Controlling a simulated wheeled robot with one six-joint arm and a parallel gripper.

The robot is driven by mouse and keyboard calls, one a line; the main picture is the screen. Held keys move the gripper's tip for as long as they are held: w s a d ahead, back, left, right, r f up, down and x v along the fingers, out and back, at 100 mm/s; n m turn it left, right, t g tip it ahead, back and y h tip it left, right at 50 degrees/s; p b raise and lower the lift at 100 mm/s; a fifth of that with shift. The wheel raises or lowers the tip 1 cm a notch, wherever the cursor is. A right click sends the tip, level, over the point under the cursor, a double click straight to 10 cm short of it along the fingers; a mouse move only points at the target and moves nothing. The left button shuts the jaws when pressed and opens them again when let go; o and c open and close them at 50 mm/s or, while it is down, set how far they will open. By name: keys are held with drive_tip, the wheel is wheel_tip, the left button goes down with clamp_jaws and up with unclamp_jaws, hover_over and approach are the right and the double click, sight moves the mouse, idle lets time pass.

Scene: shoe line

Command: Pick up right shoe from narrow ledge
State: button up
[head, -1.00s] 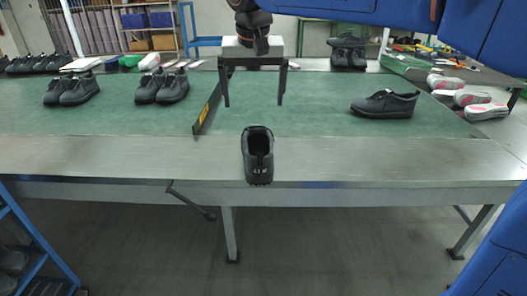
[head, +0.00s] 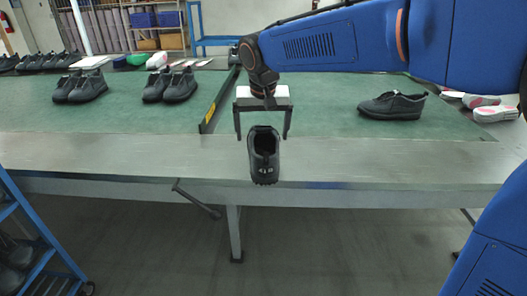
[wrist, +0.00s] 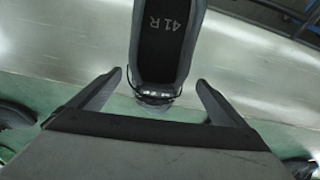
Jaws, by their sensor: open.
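A single black shoe (head: 264,168) stands on the bare metal strip at the table's front edge, its opening facing up. In the wrist view, the shoe's insole (wrist: 163,30) reads "41 R", and one end with small white marks points toward my gripper. My gripper (head: 262,137) is open and empty, with its fingers pointing down around the shoe's position in the head view. In the wrist view my gripper's fingertips (wrist: 159,77) lie on either side of the shoe's near end, apart from it. I cannot tell the exact height gap.
Another black shoe (head: 392,106) lies on the green mat (head: 330,115) to the right. Pairs of black shoes (head: 170,86) stand on the left mat. A low divider (head: 215,105) separates the mats. A lever (head: 196,198) sticks out below the table edge.

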sight(264, 143)
drive_tip(key=shift+x, duration=1.75)
drive_tip(key=shift+d, duration=0.15)
drive_tip(key=c, duration=1.5)
